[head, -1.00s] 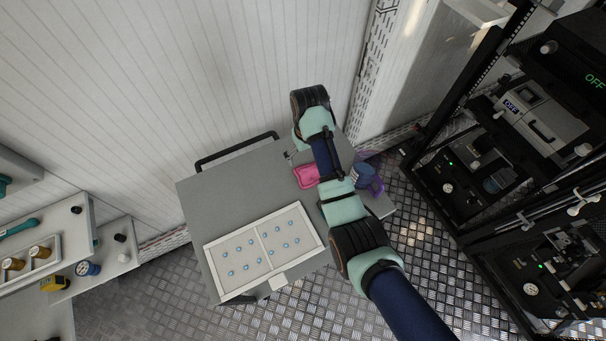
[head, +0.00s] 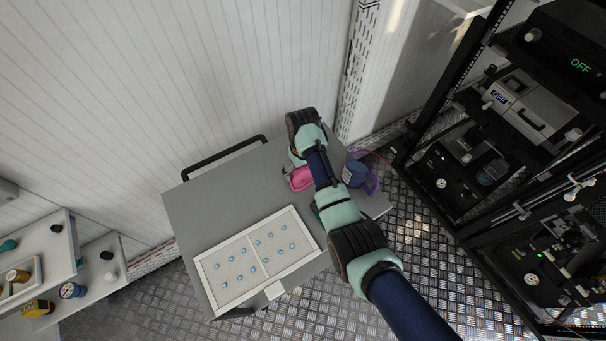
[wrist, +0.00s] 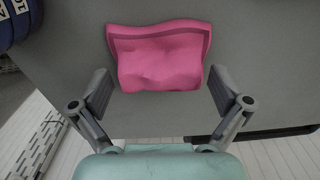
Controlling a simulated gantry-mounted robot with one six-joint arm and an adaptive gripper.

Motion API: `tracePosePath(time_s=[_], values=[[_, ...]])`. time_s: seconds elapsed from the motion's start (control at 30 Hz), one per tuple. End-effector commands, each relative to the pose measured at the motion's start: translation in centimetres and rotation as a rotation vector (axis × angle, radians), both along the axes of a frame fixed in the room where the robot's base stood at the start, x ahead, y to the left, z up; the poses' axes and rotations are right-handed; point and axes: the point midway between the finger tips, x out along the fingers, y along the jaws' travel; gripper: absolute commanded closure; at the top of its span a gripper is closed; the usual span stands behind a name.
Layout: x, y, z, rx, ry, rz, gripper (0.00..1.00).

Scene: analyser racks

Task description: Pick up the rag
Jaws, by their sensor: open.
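The pink rag (head: 299,178) lies on the grey cart top, partly hidden behind my arm in the head view. In the wrist view the rag (wrist: 160,56) is a crumpled pink cloth with a raised darker edge, at the upper middle. My gripper (wrist: 160,88) is open, with one finger on each side of the rag's near part. The fingers look apart from the cloth, and nothing is between them but the rag's near edge. In the head view my gripper's fingers (head: 286,172) show only in small part beside the rag.
The grey cart (head: 205,200) carries a white tray (head: 318,249) with several small blue pieces. A blue round container (head: 354,174) with a purple part stands right of the rag. A black rack (head: 450,190) of instruments is at the right, and a wall is behind the cart.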

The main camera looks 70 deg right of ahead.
Motion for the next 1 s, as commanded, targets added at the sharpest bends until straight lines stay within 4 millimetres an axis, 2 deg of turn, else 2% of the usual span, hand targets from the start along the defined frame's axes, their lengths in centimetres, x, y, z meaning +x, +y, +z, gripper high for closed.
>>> tracePosePath(time_s=[0.1,0.33,0.63,0.77,0.87,1.0], values=[[0.0,0.0,0.1,0.0,0.0,0.0,0.02],[0.0,0.0,0.1,0.0,0.0,0.0,0.4],[0.0,0.0,0.2,0.0,0.0,0.0,0.4],[0.0,0.0,1.3,-0.001,-0.001,0.0,0.4],[0.1,-0.1,3.1,-0.002,-0.002,0.0,0.4],[0.1,-0.1,7.5,-0.005,-0.004,0.0,0.4]])
